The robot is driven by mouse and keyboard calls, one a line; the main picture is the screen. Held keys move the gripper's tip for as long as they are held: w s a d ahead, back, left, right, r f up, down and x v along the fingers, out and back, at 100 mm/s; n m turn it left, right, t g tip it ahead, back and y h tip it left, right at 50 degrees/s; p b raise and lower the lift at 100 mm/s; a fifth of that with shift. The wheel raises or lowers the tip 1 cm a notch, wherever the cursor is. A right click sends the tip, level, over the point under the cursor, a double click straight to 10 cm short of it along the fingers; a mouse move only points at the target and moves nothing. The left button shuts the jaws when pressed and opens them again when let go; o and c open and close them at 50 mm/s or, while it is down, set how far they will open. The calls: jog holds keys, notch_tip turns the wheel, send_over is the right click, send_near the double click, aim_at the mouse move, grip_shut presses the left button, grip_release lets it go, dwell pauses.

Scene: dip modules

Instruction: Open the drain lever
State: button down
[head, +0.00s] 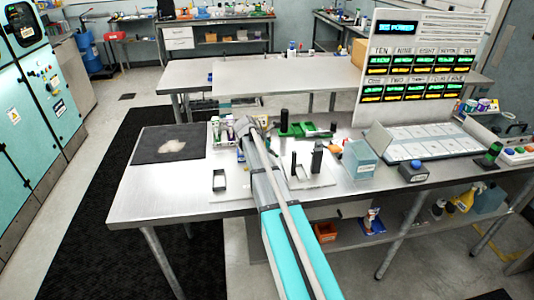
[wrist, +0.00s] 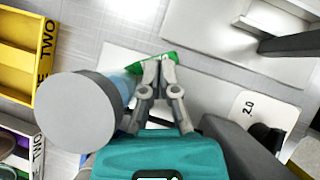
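A green part (wrist: 144,65), which may be the drain lever, shows at my fingertips in the wrist view. It shows on both sides of the fingers; whether it is between or behind them is unclear. It is beside a clear bluish cylinder (wrist: 124,84), mostly hidden behind a round grey top (wrist: 78,112). My gripper (wrist: 164,63) has its fingertips close together, touching or overlapping the green part in the picture. In the head view my gripper (head: 243,123) is above the near table, and my arm hides the lever there.
A green stand (head: 298,130), a black upright post (head: 317,158) and a small black frame (head: 219,181) stand near my arm. A dark mat (head: 148,143) lies at the left. In the wrist view, yellow bins (wrist: 22,60) and a white "2.0" plate (wrist: 258,112) flank the gripper.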

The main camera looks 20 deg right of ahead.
jog(key=shift+a, duration=0.15)
jog(key=shift+w+a, duration=0.1)
jog(key=shift+a, duration=0.55)
dwell(0.4)
jog(key=shift+a+r, duration=0.1)
jog(key=shift+r, duration=0.05)
jog(key=p+v, duration=0.4)
jog(key=v, duration=0.1)
jog(key=shift+s, duration=0.4)
jog(key=s+p+v, duration=0.1)
jog(key=p+v, duration=0.6)
jog(key=v, duration=0.1)
jog(key=shift+r, duration=0.25)
jog(key=shift+s, duration=0.1)
